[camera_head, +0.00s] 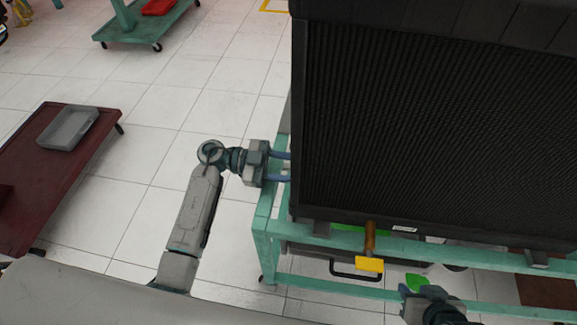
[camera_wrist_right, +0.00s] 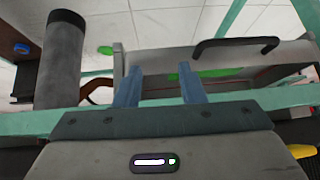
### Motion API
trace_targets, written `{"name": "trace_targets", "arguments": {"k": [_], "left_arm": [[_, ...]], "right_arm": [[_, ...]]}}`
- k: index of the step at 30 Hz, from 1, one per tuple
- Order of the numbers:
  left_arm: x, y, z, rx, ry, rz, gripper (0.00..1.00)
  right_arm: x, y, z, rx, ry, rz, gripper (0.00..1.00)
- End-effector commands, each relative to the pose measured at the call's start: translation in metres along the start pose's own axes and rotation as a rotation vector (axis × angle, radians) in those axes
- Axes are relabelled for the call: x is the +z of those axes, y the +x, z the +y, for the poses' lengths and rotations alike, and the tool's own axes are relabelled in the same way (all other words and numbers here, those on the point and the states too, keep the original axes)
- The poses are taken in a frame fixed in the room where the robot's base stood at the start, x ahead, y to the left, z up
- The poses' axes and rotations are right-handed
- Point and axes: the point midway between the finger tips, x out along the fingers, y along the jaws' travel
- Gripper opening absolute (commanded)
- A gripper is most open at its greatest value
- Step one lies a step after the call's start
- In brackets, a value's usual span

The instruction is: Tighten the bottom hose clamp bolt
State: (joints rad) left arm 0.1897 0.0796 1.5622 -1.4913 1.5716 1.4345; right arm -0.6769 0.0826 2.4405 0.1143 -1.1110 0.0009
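The bottom hose clamp and its bolt cannot be made out in either view. A thick dark grey cylinder, possibly a hose (camera_wrist_right: 62,65), stands left of my right gripper's fingers in the right wrist view. My right gripper (camera_wrist_right: 158,88) has its two blue fingers apart with nothing gripped between them. In the head view my right gripper (camera_head: 433,302) is at the bottom edge, below the radiator (camera_head: 430,130), its fingers not clearly seen. My left gripper (camera_head: 281,167) has its blue fingers apart at the radiator's left edge; their tips may be partly hidden.
A teal frame (camera_head: 262,240) carries the radiator. A brass fitting (camera_head: 370,238) with a yellow tag (camera_head: 369,264) hangs under it. A black handle (camera_head: 355,275) is below; it also shows in the right wrist view (camera_wrist_right: 236,46). A dark red cart (camera_head: 50,190) with a grey tray (camera_head: 45,143) stands left.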

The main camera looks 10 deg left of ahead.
Motion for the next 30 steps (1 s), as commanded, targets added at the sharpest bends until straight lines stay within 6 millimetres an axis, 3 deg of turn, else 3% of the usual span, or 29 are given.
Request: {"name": "trace_targets", "arguments": {"k": [5, 19, 30], "left_arm": [[0.001, -0.011, 0.000, 0.001, -0.001, -0.004, 0.39], [0.001, -0.096, 0.000, 0.001, -0.001, -0.004, 0.39], [0.000, -0.108, 0.000, 0.000, 0.001, 0.000, 0.39]], "right_arm": [[0.000, 0.000, 0.000, 0.000, 0.000, 0.000, 0.36], [-0.001, 0.001, 0.000, -0.003, 0.001, 0.011, 0.36], [0.000, 0.002, -0.001, -0.004, 0.003, 0.016, 0.36]]}}
